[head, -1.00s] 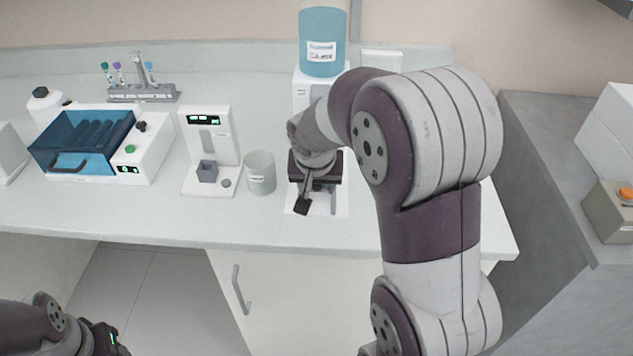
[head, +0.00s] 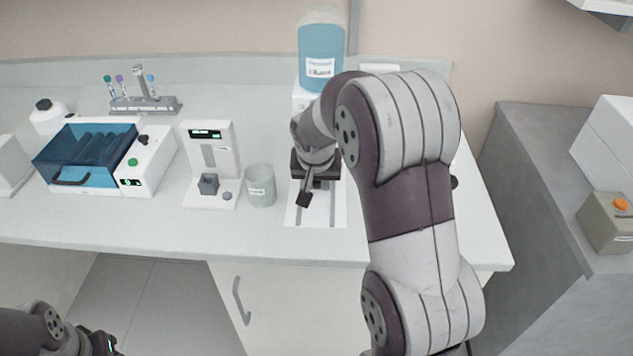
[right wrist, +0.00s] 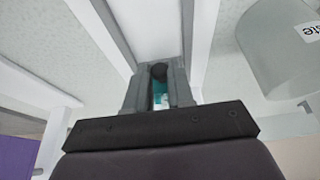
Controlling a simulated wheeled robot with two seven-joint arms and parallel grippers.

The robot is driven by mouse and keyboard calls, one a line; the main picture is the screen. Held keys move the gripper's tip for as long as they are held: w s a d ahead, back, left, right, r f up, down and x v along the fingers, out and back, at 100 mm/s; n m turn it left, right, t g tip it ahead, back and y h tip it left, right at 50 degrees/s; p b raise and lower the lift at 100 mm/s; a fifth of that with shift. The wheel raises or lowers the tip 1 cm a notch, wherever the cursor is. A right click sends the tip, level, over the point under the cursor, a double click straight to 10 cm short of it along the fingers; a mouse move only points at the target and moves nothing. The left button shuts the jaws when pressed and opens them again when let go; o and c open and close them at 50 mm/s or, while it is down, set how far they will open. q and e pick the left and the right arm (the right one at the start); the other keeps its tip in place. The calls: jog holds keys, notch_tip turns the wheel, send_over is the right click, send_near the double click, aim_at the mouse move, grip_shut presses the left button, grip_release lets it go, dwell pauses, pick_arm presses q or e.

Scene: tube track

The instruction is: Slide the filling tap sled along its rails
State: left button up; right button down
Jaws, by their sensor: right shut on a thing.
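My right gripper (head: 304,198) is over the white base plate (head: 318,218) with two grey rails (head: 332,208) at the bench front. In the right wrist view my right gripper (right wrist: 158,88) is shut on a small dark round knob (right wrist: 158,72) between its fingers. The filling tap sled itself is mostly hidden behind my right gripper and wrist. A large bottle of blue liquid (head: 320,45) stands on a white stand behind the plate. My left gripper (head: 103,345) is cut off at the bottom left, away from the bench.
A clear beaker (head: 260,186) stands close to the left of the base plate; it also shows in the right wrist view (right wrist: 280,60). Further left are a white dispenser unit (head: 211,155), a blue-lidded machine (head: 85,155) and a tube rack (head: 146,105). The front bench strip is clear.

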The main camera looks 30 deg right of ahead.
jog(key=shift+w+r, duration=0.15)
jog(key=c, duration=1.1)
grip_release()
jog(key=shift+d, duration=0.1)
jog(key=shift+o, duration=0.5)
jog(key=shift+w, duration=0.1)
jog(key=v, duration=1.2)
jog(key=shift+r+p, duration=0.2)
jog(key=shift+p, duration=0.15)
jog(key=s+a+f+n+g+y+p, duration=0.1)
jog(key=s+a+f+n+p, duration=0.2)
jog(key=s, duration=0.4)
jog(key=s+a+f+n+g+y+p, duration=0.1)
jog(key=s+a+f+n+p, duration=0.2)
jog(key=s+a+f+p, duration=0.1)
jog(key=s+a+f, duration=0.1)
jog(key=s+a, duration=0.1)
jog(key=s, duration=0.1)
jog(key=shift+s+f+n, duration=0.2)
jog(key=shift+s+n, duration=0.1)
jog(key=shift+s, duration=0.05)
